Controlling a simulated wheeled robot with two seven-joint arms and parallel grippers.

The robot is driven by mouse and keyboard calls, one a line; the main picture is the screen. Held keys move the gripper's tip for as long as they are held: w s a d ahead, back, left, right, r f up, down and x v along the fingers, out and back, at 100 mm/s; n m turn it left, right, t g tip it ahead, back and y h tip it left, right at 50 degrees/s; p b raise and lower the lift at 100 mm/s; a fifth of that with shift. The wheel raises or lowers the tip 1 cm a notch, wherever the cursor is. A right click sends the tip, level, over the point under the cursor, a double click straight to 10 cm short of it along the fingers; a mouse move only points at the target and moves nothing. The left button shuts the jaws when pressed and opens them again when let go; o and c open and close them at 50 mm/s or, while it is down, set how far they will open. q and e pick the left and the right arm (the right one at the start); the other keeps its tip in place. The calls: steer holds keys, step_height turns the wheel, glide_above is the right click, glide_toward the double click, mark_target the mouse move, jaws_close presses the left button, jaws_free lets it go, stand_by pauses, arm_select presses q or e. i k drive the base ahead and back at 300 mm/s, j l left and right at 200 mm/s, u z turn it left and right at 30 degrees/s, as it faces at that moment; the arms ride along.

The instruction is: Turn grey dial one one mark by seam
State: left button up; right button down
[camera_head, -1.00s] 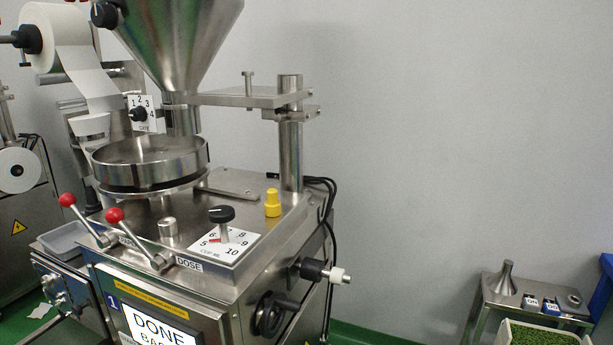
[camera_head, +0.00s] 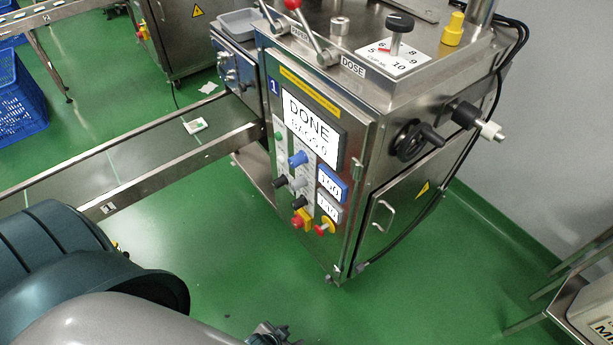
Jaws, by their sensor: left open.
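The packing machine marked 1 stands in the middle of the view, with its control panel (camera_head: 304,172) facing front left. A small grey dial (camera_head: 299,184) sits on the panel below a blue knob (camera_head: 297,158), between two black knobs. Its pointer mark is too small to read. My left gripper (camera_head: 271,333) shows only in part at the bottom edge, open, well below and apart from the panel. My right gripper is not in view.
Red emergency-type buttons sit low on the panel. A conveyor (camera_head: 130,170) with a teabag packet (camera_head: 195,125) runs left from the machine. A handwheel (camera_head: 411,141) juts from its right side. Green floor lies clear in front.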

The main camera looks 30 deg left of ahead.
mark_target(301, 181)
steer(key=u, duration=1.05)
